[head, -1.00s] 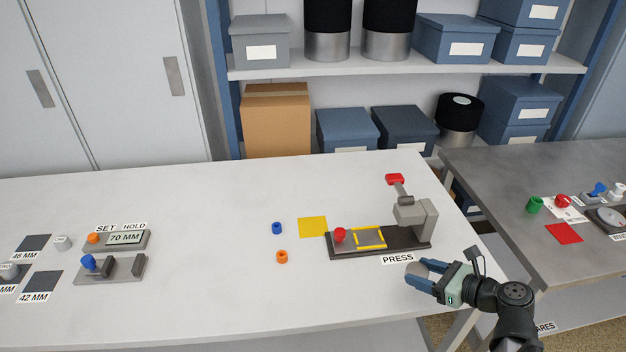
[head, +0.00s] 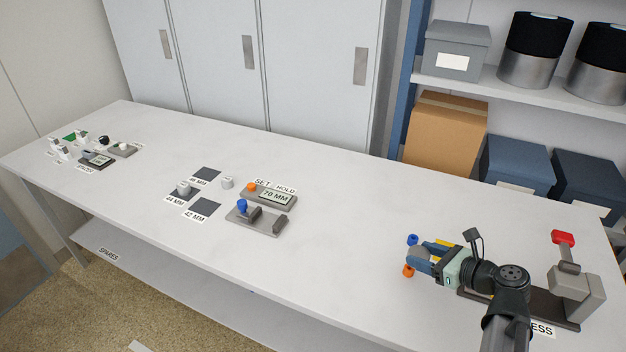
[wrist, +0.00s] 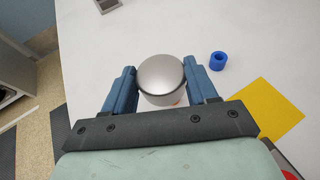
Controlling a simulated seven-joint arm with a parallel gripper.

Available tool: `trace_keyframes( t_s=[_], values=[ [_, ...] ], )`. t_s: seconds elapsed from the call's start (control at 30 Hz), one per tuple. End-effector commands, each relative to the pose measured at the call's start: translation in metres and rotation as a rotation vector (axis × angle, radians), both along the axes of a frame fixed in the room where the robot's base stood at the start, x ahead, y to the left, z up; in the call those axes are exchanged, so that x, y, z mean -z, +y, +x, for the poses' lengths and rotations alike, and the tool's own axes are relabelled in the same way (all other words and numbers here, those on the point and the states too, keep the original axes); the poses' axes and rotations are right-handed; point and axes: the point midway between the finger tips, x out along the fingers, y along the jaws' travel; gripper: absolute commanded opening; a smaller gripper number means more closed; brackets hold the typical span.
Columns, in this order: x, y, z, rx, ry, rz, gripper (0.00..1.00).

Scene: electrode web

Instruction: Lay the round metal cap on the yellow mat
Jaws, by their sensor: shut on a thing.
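The round metal cap (wrist: 160,74) is silver with a smooth domed top. My gripper (wrist: 161,84) is shut on it, one blue finger on each side. In the head view my gripper (head: 420,256) holds the cap (head: 418,254) above the table near the blue and orange rings. The yellow mat (wrist: 264,112) lies flat to the right of the held cap in the wrist view and looks bare where it shows. In the head view my gripper hides most of the mat (head: 442,242).
A blue ring (wrist: 218,60) stands by the mat; an orange ring (head: 408,271) is close to my gripper. The press (head: 575,295) with its red handle stands at right, partly behind my arm. A grey set-hold device (head: 270,197) sits left. White table between is clear.

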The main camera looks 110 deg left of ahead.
Motion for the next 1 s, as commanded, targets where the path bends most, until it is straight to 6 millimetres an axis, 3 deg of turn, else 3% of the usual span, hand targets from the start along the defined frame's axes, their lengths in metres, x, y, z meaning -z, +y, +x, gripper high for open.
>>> trace_keyframes(
  t_s=[0.03, 0.7, 0.9, 1.0],
  values=[
    [-0.001, 0.008, -0.021, -0.028, 0.001, 0.001, 0.19],
    [-0.02, 0.055, -0.279, -0.348, 0.001, 0.001, 0.19],
    [-0.026, 0.08, -0.338, -0.41, 0.001, 0.001, 0.19],
    [-0.029, 0.103, -0.348, -0.417, 0.001, 0.0, 0.19]
  ],
)
